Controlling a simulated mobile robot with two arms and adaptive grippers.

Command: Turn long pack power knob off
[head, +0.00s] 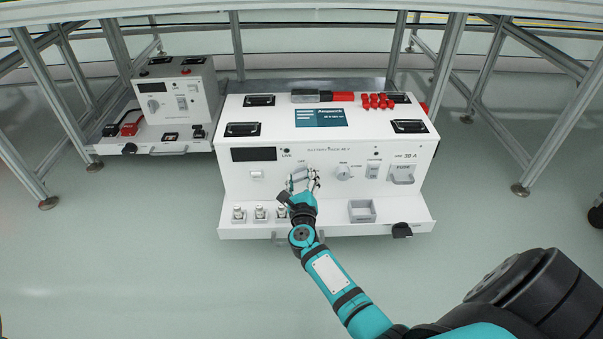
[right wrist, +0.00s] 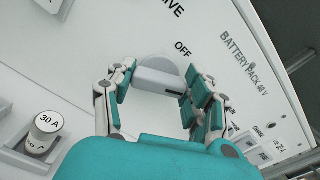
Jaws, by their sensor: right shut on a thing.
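The long battery pack (head: 350,180) is a wide white box in the middle of the head view, with a sloping front panel. Its power knob (right wrist: 160,83) is a grey bar handle on a round base, under the word OFF in the right wrist view. A dark mark shows at the handle's right end, below and right of the O of OFF. My right gripper (head: 302,185) covers most of the knob in the head view. In the right wrist view, my right gripper (right wrist: 160,85) is shut on the knob, with a finger at each end. My left gripper is not in view.
Right of the knob are a small dial (head: 344,172), a switch (head: 373,170) and a fuse handle (head: 402,175). The front ledge holds several round fuses (head: 260,214) and an empty square holder (head: 362,211). A smaller pack (head: 172,98) stands at left, among metal frame legs.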

